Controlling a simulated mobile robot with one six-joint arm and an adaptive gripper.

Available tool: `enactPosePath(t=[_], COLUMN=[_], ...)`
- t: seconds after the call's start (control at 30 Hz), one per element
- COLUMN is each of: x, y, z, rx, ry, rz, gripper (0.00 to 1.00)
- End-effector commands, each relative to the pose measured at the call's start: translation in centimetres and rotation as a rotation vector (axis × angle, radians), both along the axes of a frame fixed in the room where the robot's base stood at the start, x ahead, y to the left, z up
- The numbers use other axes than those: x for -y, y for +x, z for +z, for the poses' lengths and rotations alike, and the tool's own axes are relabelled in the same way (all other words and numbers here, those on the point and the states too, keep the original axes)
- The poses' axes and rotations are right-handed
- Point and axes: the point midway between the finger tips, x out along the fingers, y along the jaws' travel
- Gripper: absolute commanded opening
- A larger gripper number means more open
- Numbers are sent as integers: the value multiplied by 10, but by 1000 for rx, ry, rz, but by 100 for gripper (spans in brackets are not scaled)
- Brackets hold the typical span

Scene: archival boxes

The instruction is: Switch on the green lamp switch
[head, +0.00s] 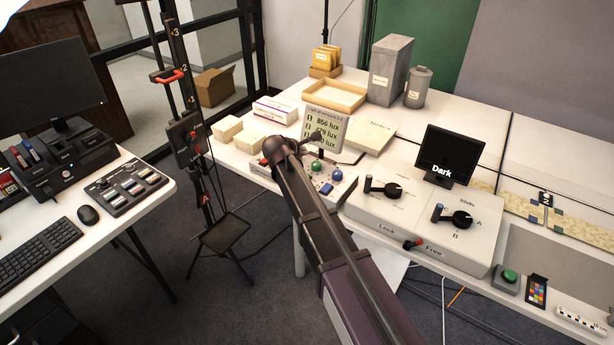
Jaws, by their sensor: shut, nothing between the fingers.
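A low control box (345,188) stands on the white table, with coloured knobs on top. A green knob (316,166) sits on it, beside blue knobs (326,188) and a red one (262,161) at the left end. My arm reaches up from the bottom of the picture and bends above this box. My gripper (331,158) is small and partly hidden behind the arm's bend, close to the green knob; it is shut and empty. I cannot tell whether it touches the knob. Which way the green switch is set is too small to tell.
A unit with black dials (385,190) and a dark screen (451,156) is to the right. A separate green button (509,276) sits at the front right. Pale boxes (226,128) lie left.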

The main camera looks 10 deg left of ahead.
Motion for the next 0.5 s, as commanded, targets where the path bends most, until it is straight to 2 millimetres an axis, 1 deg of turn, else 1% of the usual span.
enactPosePath(t=[0.27,0.5], x=[1,2], y=[2,4], z=[-15,-34], rx=[0,0], ry=[1,1], rz=[-1,-1], gripper=[0,0])
